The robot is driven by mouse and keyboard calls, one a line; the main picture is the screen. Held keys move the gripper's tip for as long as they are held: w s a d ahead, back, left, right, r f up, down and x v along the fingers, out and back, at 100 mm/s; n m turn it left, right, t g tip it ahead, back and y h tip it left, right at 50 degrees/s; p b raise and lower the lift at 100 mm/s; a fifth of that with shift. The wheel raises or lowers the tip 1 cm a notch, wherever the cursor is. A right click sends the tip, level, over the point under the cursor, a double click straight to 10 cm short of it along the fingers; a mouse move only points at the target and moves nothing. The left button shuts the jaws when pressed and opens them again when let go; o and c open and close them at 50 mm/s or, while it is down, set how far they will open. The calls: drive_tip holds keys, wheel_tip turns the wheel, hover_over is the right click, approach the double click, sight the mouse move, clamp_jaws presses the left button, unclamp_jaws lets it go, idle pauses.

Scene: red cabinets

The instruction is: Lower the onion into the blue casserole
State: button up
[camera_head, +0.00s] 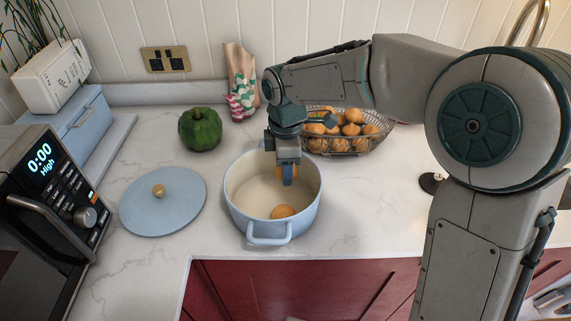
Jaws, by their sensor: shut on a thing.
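The blue casserole (241,217) stands open on the white counter near its front edge. My gripper (288,174) points down over the casserole's opening, toward the back right of it. It is shut on an orange-brown onion (280,173), which is partly hidden behind a finger. I cannot tell how far the held onion is above the casserole's floor. A second orange-brown round thing (283,212), which looks like another onion, lies inside the casserole near the front.
The light blue lid (160,213) lies flat left of the casserole. A green pepper (200,129) stands behind the lid. A wire basket (365,146) of orange-brown round items is behind my gripper. A microwave (46,205) is at the left. A patterned bag (240,82) stands near the wall.

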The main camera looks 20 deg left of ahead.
sight(286, 189)
drive_tip(key=shift+f+b, duration=1.55)
drive_tip(key=shift+f, duration=0.95)
idle(0.8)
drive_tip(key=o, duration=1.1)
wheel_tip(286, 189, up, 14)
drive_tip(key=shift+f+p, duration=0.1)
drive_tip(key=shift+p, duration=0.35)
drive_tip(key=s+d+f+m+t, duration=0.1)
drive_tip(key=s+d+m, duration=0.1)
drive_tip(key=d+m, duration=0.45)
drive_tip(key=s+d+f+m, duration=0.15)
drive_tip(key=d+m, duration=0.25)
drive_tip(key=d, duration=0.6)
drive_tip(key=s+d+f+m, duration=0.1)
drive_tip(key=s+d+m, duration=0.2)
drive_tip(key=d+m, duration=0.1)
drive_tip(key=s+d+f+m+t, duration=0.1)
drive_tip(key=s+d+f+m, duration=0.1)
drive_tip(key=s+d+m, duration=0.1)
drive_tip(key=s+d+f+m+p, duration=0.1)
drive_tip(key=s+d+m, duration=0.2)
drive_tip(key=d+m, duration=0.2)
drive_tip(key=shift+s+d+f+t, duration=0.15)
drive_tip(key=shift+s+d+t, duration=0.15)
drive_tip(key=shift+t, duration=0.1)
